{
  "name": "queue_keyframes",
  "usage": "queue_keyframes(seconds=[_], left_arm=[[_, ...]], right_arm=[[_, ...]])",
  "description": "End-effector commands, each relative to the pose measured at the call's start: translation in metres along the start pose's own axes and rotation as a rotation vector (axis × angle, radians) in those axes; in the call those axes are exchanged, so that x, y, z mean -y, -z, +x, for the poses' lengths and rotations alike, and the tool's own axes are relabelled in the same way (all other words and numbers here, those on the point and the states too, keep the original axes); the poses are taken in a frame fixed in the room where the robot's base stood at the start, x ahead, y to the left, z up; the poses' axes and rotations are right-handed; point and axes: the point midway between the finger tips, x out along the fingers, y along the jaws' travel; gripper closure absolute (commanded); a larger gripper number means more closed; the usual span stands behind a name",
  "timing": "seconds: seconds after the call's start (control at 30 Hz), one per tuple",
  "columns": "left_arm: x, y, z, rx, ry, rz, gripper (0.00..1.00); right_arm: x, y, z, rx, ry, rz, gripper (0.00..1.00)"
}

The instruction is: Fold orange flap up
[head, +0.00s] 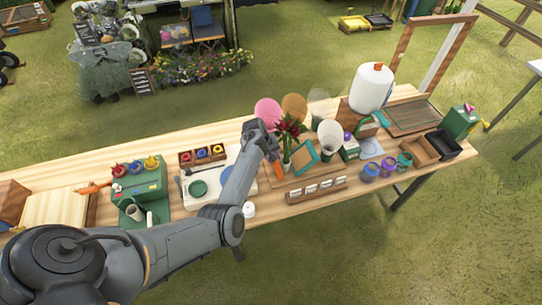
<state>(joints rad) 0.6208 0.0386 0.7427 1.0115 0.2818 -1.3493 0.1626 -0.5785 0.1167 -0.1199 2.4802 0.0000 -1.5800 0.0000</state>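My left arm comes in from the lower left, and my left gripper (270,150) is over the middle of the long wooden table, by a bunch of red flowers (290,126). Its fingers are too small and turned away to show whether they are open. A small orange piece (279,169) is just below the gripper, beside a teal-edged square frame (304,157). An orange-brown rounded panel (294,106) stands behind the flowers, right of a pink one (268,111). I cannot tell which orange piece is the flap, or whether the gripper touches either. My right gripper is not in view.
A rack of small labelled items (317,190) lies along the front edge. A white board (207,184) and green box (139,178) are left. Bare tabletop shows at the front edge.

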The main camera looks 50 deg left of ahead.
Motion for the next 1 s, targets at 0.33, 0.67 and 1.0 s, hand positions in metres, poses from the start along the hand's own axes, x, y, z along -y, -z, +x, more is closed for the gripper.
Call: queue_keyframes(seconds=[0.33, 0.67, 1.0], left_arm=[[-0.0018, -0.0007, 0.0038, -0.001, 0.002, -0.001, 1.00], [-0.0016, -0.0010, 0.0041, 0.000, 0.002, -0.001, 0.51], [-0.0025, -0.0001, 0.0002, -0.001, 0.001, -0.001, 0.51]], right_arm=[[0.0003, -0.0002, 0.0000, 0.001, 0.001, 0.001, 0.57], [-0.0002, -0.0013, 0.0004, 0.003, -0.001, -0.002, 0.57], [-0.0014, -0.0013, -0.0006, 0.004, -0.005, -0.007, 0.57]])
